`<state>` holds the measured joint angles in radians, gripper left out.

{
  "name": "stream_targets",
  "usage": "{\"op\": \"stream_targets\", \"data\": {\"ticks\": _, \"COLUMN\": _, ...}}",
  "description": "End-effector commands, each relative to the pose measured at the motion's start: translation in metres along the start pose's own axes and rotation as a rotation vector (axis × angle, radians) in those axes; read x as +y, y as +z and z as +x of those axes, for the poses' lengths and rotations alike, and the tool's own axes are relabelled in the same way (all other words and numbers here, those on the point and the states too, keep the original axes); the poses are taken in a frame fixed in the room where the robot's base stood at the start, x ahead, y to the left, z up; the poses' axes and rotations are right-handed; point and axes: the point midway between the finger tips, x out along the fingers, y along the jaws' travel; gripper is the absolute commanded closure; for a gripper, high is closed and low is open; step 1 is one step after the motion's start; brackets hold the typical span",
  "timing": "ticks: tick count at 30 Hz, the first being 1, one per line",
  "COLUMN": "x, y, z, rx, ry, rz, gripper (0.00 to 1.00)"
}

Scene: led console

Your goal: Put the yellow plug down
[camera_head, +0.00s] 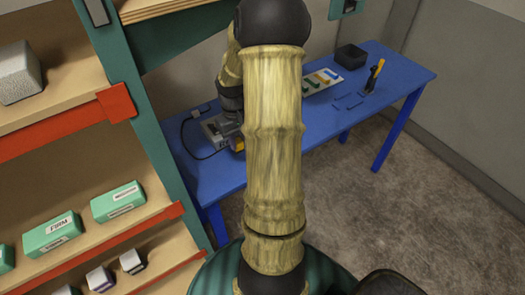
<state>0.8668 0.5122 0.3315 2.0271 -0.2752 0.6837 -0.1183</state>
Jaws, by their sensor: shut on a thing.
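My gripper (233,130) is over the left part of the blue table, beside a grey console box (211,127). It is shut on the yellow plug (237,144), which shows as a small yellow patch at the fingertips. My own arm hides the right side of the gripper and part of the plug. I cannot tell whether the plug touches the console or the table.
The blue table (405,80) holds a black cable (185,138), a pale board with coloured pieces (322,80), a black bin (350,57) and a holder with a yellow-handled tool (373,77). A shelf rack (150,130) with boxes stands at left. The table's right end is clear.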

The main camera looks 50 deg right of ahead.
Motion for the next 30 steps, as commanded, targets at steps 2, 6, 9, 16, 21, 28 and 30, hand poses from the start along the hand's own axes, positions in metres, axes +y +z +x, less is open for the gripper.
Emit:
{"op": "stream_targets", "data": {"ticks": 2, "x": 0.000, "y": 0.000, "z": 0.000, "rx": 0.000, "ry": 0.000, "rz": 0.000, "gripper": 1.00}}
{"op": "stream_targets", "data": {"ticks": 6, "x": 0.000, "y": 0.000, "z": 0.003, "rx": -0.001, "ry": 0.000, "rz": 0.000, "gripper": 1.00}}
{"op": "stream_targets", "data": {"ticks": 9, "x": 0.000, "y": 0.000, "z": 0.015, "rx": -0.004, "ry": -0.002, "rz": -0.001, "gripper": 1.00}}
{"op": "stream_targets", "data": {"ticks": 16, "x": -0.001, "y": -0.002, "z": 0.055, "rx": -0.005, "ry": -0.003, "rz": -0.002, "gripper": 1.00}}
{"op": "stream_targets", "data": {"ticks": 21, "x": 0.000, "y": -0.003, "z": 0.063, "rx": 0.000, "ry": 0.000, "rz": 0.000, "gripper": 1.00}}
{"op": "stream_targets", "data": {"ticks": 28, "x": 0.000, "y": -0.003, "z": 0.064, "rx": 0.000, "ry": 0.000, "rz": 0.000, "gripper": 1.00}}
{"op": "stream_targets", "data": {"ticks": 30, "x": 0.000, "y": -0.003, "z": 0.069, "rx": -0.001, "ry": -0.001, "rz": -0.001, "gripper": 1.00}}
